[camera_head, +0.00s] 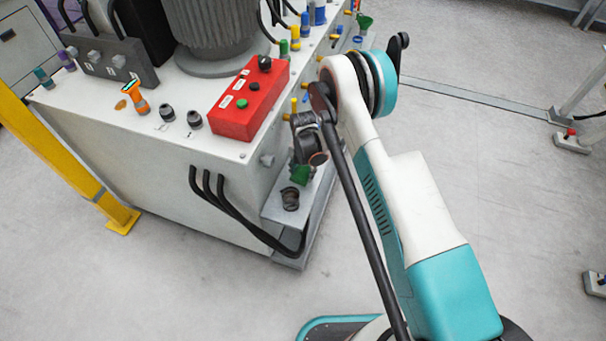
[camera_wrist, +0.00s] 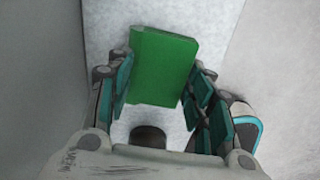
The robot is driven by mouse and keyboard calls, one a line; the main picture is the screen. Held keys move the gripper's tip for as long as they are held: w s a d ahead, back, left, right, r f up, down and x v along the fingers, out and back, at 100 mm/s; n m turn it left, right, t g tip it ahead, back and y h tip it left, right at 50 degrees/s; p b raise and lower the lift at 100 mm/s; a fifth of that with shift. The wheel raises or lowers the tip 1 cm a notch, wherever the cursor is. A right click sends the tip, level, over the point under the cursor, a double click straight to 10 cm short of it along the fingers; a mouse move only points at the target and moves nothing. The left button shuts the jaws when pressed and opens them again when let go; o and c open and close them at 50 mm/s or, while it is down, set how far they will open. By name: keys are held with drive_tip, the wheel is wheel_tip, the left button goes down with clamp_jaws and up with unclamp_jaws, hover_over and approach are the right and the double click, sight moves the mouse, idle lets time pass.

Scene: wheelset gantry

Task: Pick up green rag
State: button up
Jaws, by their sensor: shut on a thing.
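The green rag (camera_wrist: 163,67) shows in the wrist view as a flat green block between the two fingers of my gripper (camera_wrist: 160,88), which is shut on it. In the head view a small part of the green rag (camera_head: 300,175) shows below my gripper (camera_head: 304,160), over the low grey ledge at the machine's corner. My wrist hides much of the fingers there. I cannot tell whether the rag touches the ledge.
A dark round fitting (camera_head: 290,199) stands on the grey ledge (camera_head: 312,205) just in front of the rag. The white machine cabinet (camera_head: 150,165) is close by, with a red control box (camera_head: 250,98) on top and black hoses (camera_head: 220,195) on its side.

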sight(303, 172)
drive_tip(key=shift+r, duration=0.1)
wheel_tip(303, 172, up, 20)
drive_tip(key=p, duration=0.6)
drive_tip(key=shift+p, duration=0.4)
